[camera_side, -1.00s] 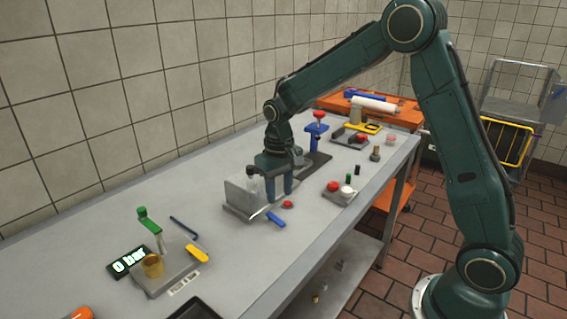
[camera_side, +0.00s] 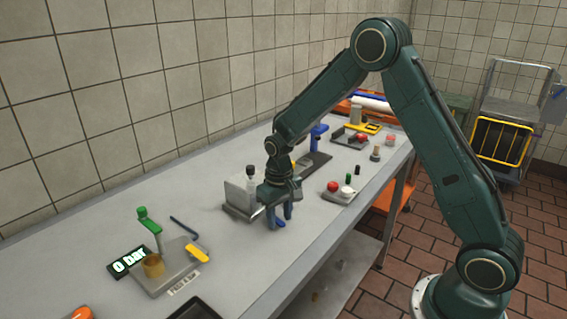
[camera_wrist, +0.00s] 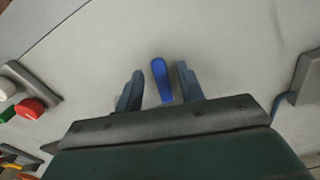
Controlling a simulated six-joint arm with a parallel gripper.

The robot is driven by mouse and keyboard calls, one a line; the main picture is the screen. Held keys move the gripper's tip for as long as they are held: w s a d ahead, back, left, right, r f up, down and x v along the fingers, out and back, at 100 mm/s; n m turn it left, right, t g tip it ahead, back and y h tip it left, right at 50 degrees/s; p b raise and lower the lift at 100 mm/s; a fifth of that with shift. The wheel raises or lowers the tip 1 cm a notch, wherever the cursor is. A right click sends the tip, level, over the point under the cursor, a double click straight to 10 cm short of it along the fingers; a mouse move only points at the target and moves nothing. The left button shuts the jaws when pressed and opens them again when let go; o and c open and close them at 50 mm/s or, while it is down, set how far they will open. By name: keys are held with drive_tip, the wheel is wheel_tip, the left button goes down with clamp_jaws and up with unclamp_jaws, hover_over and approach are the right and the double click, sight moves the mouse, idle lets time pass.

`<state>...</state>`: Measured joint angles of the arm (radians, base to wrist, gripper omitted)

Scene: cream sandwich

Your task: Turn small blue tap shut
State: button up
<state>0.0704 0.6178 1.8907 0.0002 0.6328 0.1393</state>
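The small blue tap handle (camera_side: 279,224) shows low beside the grey block (camera_side: 237,190) in the side view, partly covered by my fingers. In the wrist view the blue handle (camera_wrist: 160,76) lies between my two fingers, with a gap on each side. My gripper (camera_side: 280,213) points down over the handle, and its fingers are apart; it also shows in the wrist view (camera_wrist: 160,68). The tap's body is hidden behind my gripper and wrist.
A small plate (camera_side: 340,196) with red and white knobs stands to the right. A base with a green lever (camera_side: 148,222), a yellow handle (camera_side: 197,253) and a "0 bar" display (camera_side: 128,262) is at the front left. Bare bench lies between.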

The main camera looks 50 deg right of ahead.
clamp_jaws()
drive_tip(key=shift+a+m, duration=0.1)
drive_tip(key=shift+m, duration=0.2)
drive_tip(key=m, duration=0.1)
drive_tip(key=a+m, duration=0.1)
drive_tip(key=m, duration=0.1)
drive_tip(key=shift+w, duration=0.25)
drive_tip(key=m, duration=0.2)
drive_tip(key=w+a+m, duration=0.1)
drive_tip(key=shift+a+m, duration=0.1)
drive_tip(key=shift+m, duration=0.3)
drive_tip(key=m, duration=0.1)
drive_tip(key=w+m, duration=0.1)
drive_tip(key=m, duration=0.2)
drive_tip(key=shift+w+a+m, duration=0.2)
drive_tip(key=shift+a+m, duration=0.1)
drive_tip(key=shift+a, duration=0.05)
drive_tip(key=shift+w+a+r+m, duration=0.1)
drive_tip(key=shift+w+m, duration=0.25)
drive_tip(key=shift+m, duration=0.55)
drive_tip(key=shift+w+m, duration=0.3)
drive_tip(key=shift+m, duration=0.6)
drive_tip(key=shift+o, duration=0.2)
unclamp_jaws()
